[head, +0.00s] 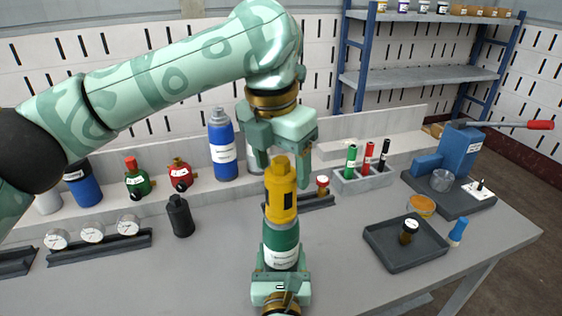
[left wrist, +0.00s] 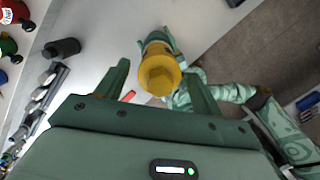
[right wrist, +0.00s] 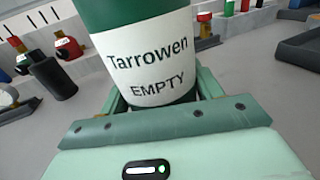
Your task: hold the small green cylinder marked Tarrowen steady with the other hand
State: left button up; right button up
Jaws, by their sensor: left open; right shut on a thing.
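The green cylinder (head: 282,238) with a white label stands upright in the middle of the head view, with a yellow valve piece (head: 281,190) on its top. In the right wrist view the label on the cylinder (right wrist: 145,55) reads "Tarrowen EMPTY". My right gripper (head: 281,272) is shut on the cylinder's lower part, from below in the head view. My left gripper (head: 284,162) is open above the yellow piece, fingers pointing down. In the left wrist view the yellow piece (left wrist: 159,75) lies between and beyond the open fingers. The fingers appear not to touch it.
A black cylinder (head: 180,217) stands left of centre, near a rack of gauges (head: 98,236). A blue cylinder (head: 222,147) stands behind. At right are a dark tray (head: 390,262), a marker holder (head: 361,182) and a blue press (head: 457,152). The table front left is clear.

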pick_arm(q)
jog(key=n, duration=0.6)
jog(key=shift+y, duration=0.4)
jog(key=n+y, duration=0.1)
jog(key=n, duration=0.5)
jog(key=n, duration=0.6)
jog(key=shift+y, duration=0.4)
